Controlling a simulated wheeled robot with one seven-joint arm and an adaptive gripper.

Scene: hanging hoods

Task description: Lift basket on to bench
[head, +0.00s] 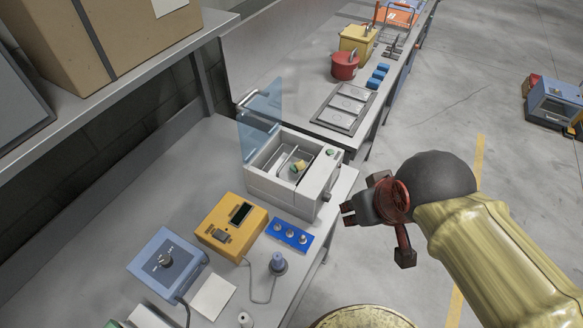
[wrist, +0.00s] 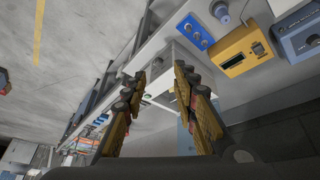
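A white bench-top bath (head: 285,205) stands near the front edge of the bench, with a clear blue lid (head: 262,112) raised at its back left. Inside it is a grey metal insert, which may be the basket, with a small yellow and green item (head: 298,167) in it. Details of the insert are too small to tell. My gripper (head: 376,238) hangs in the air over the floor, to the right of the bath and apart from it. In the wrist view my gripper (wrist: 160,75) has its fingers spread with nothing held; the bench edge shows beyond them.
The bench (head: 228,150) also carries a yellow device (head: 222,234), a blue panel with knobs (head: 289,235) and a blue-grey box (head: 160,262). Beyond are a red pot (head: 345,66), a yellow container (head: 356,40) and a flat tray (head: 322,118). A shelf with a cardboard box (head: 105,35) overhangs the left.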

